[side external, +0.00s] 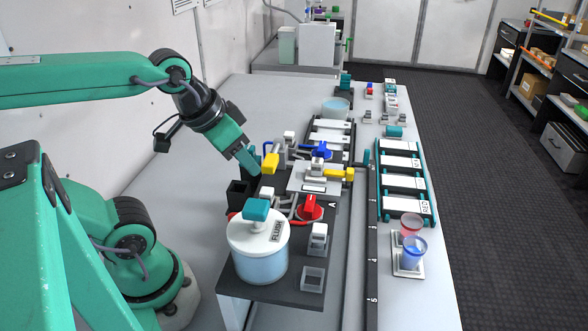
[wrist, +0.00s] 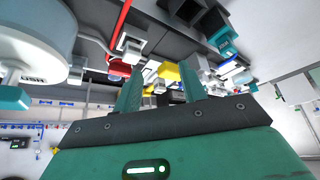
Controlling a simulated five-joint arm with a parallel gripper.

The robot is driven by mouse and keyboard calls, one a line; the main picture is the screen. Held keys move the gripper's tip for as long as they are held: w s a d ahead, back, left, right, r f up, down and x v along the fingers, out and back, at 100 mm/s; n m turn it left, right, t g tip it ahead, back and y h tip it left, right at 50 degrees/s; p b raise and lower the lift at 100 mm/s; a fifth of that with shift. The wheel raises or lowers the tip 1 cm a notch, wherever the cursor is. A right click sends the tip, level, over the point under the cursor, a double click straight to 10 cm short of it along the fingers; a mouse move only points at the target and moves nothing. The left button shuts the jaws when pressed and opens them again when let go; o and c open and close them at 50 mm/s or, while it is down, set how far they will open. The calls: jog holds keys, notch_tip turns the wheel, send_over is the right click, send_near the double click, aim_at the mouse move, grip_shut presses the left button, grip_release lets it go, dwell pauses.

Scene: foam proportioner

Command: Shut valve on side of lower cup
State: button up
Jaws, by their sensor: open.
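My gripper (side external: 249,163) is tilted down to the right above the rig's left edge. In the wrist view its two teal fingers stand apart with nothing held between them (wrist: 160,72). A yellow handle (side external: 270,163) is just right of the fingertips; contact cannot be told. A second yellow handle (side external: 341,175), a blue handle (side external: 321,150) and a red knob (side external: 310,207) sit on the rig. A white container marked FLUSH (side external: 258,262) stands at the near end, and a smaller cup (side external: 335,106) at the far end. I cannot tell which part is the side valve of the lower cup.
A red cup (side external: 411,226) and a blue cup (side external: 409,256) stand in a holder at right. A teal rack with white plates (side external: 402,176) lies behind them. A dark open box (side external: 240,193) is below my gripper. The bench's left strip is clear.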

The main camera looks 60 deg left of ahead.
jog(key=shift+o, duration=0.7)
jog(key=r+m+g, duration=0.1)
jog(key=m+g, duration=0.5)
jog(key=m, duration=0.3)
send_over(309, 202)
jog(key=shift+d, duration=0.15)
jog(key=shift+f, duration=0.15)
jog(key=shift+f, duration=3.8)
jog(key=c, duration=0.7)
